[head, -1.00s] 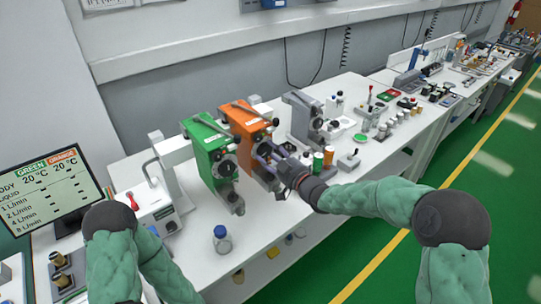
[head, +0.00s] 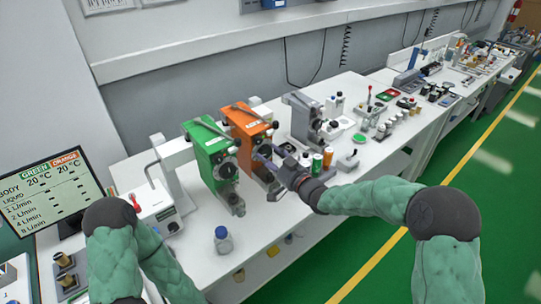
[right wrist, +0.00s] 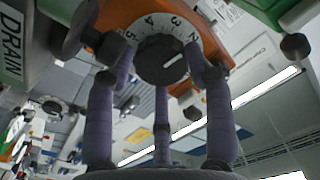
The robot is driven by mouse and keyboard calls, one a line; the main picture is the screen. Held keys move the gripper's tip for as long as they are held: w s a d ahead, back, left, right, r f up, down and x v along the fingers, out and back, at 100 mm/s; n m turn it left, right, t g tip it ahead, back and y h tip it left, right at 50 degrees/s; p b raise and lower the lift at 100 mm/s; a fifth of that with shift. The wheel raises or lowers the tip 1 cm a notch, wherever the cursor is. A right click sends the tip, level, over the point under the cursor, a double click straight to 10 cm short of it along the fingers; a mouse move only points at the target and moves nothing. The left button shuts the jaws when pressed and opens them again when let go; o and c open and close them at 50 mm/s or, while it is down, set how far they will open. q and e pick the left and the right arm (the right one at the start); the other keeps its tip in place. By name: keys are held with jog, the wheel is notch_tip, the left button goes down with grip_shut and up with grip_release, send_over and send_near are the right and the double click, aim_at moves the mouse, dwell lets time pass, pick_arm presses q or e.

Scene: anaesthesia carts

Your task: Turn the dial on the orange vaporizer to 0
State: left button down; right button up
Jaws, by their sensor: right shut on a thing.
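The orange vaporizer (head: 247,126) stands on the white bench between a green one and a grey one. In the right wrist view its black dial (right wrist: 161,61) sits on a white number ring showing 2, 3, 4 and 5. A white line on the dial points to the right, towards the 2 side. My right gripper (head: 264,160) is at the vaporizer's front. In the right wrist view its fingers (right wrist: 160,74) are around the dial, shut on it. The 0 mark is hidden. My left arm shows at the lower left, but its gripper is out of view.
The green vaporizer (head: 206,147) stands close on the left. The grey unit (head: 301,116) stands to the right, with small bottles nearby. A capped glass bottle (head: 223,240) stands near the bench's front edge. A monitor (head: 52,189) is at far left.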

jog(key=shift+s+a+f+m, duration=0.2)
jog(key=shift+f+m, duration=0.3)
jog(key=shift+f, duration=0.15)
jog(key=o, duration=1.2)
jog(key=shift+c, duration=0.2)
jog(key=shift+r, duration=0.15)
jog(key=shift+w+d+r, duration=0.1)
jog(key=shift+r, duration=0.2)
jog(key=v, duration=1.2)
jog(key=shift+f, duration=0.1)
